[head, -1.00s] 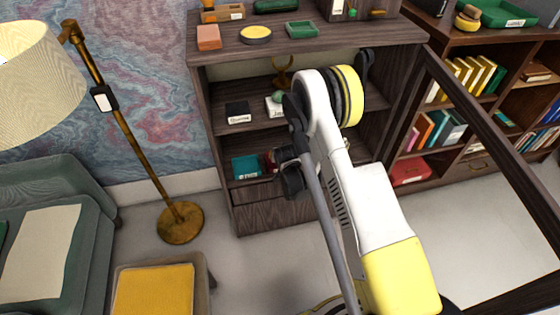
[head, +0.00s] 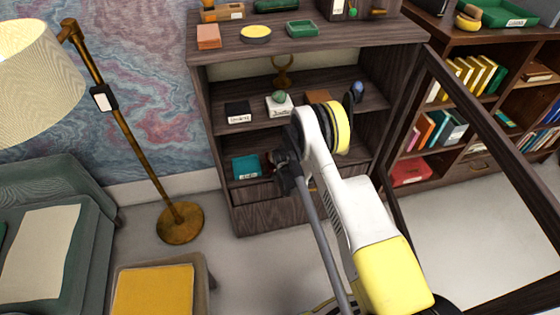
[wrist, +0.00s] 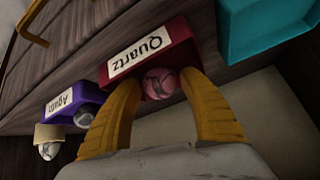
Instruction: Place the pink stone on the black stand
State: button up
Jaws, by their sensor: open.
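In the wrist view the pink stone (wrist: 159,84) is a small veined ball beside a red stand (wrist: 150,47) labelled "Quartz". The open fingers of my gripper (wrist: 158,92) stand on either side of the stone; firm contact cannot be told. In the head view my gripper (head: 284,166) is at the lower shelf of the cabinet, and the stone is hidden behind it. A black stand (head: 238,110) with a white label, seemingly empty, is on the shelf above, at the left.
A white stand (head: 281,109) with a green stone (head: 279,97) is right of the black one. A purple stand (wrist: 72,108) with a grey stone is near the red one. The open glass door (head: 480,180) stands at right.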

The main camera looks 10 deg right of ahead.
jog(key=shift+r, duration=0.1)
jog(key=c, duration=1)
grip_shut()
